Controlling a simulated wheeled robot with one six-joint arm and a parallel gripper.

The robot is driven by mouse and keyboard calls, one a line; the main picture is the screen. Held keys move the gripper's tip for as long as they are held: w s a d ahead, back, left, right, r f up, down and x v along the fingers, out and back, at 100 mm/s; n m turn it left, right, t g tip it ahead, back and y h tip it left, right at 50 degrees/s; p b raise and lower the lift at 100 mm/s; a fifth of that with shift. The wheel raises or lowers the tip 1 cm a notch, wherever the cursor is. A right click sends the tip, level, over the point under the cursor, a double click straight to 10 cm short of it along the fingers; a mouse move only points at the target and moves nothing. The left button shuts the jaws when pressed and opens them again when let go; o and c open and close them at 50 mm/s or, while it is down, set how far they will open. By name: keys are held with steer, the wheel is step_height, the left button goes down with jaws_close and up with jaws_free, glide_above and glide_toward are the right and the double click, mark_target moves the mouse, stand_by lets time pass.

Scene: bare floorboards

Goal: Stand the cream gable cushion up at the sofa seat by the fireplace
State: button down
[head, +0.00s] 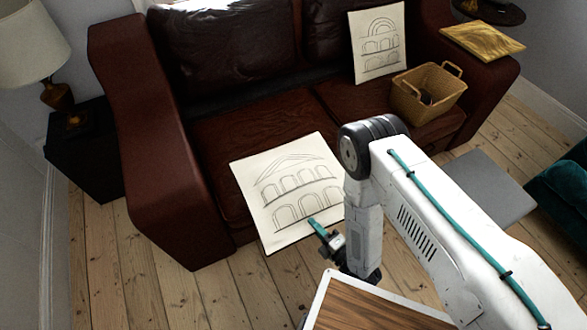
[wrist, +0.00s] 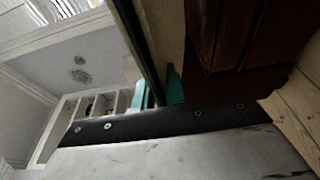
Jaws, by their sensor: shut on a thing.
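The cream gable cushion (head: 287,182), a square with a drawn gable over two rows of arches, is in the head view at the front of the sofa's left seat. It is tilted, and its lower edge hangs past the front of the seat. My gripper (head: 320,229), with teal fingers, is shut on its lower edge. In the wrist view the teal fingers (wrist: 160,90) close around a thin edge-on panel, seemingly this cushion. The dark red leather sofa (head: 222,137) spans the head view. I cannot tell whether the cushion touches the seat. No fireplace is clearly visible.
A second cream cushion with arches (head: 379,45) leans on the sofa's right back. A wicker basket (head: 428,95) stands on the right seat, and a golden cushion (head: 482,41) lies on the right armrest. A black side table (head: 82,155) with a lamp stands left.

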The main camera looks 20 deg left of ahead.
mark_target(309, 188)
steer(key=shift+s+a+f, duration=0.1)
steer(key=shift+a+f, duration=0.1)
steer(key=shift+a, duration=0.15)
steer(key=w+a, duration=0.2)
steer(key=w, duration=0.2)
steer(key=w+a+f, duration=0.1)
steer(key=w+a, duration=0.1)
steer(key=w, duration=0.3)
steer(key=w+a, duration=0.2)
steer(key=w, duration=0.2)
steer(key=shift+w+a+f, duration=0.2)
steer(key=shift+w+a, duration=0.05)
steer(key=shift+w, duration=0.1)
steer(key=shift+w+f, duration=0.1)
steer(key=shift+f, duration=1.7)
steer(key=shift+f+g, duration=0.15)
steer(key=shift+g, duration=0.15)
steer(key=c, duration=1.5)
jaws_free()
steer(key=shift+o, duration=0.2)
steer(key=v, duration=1.2)
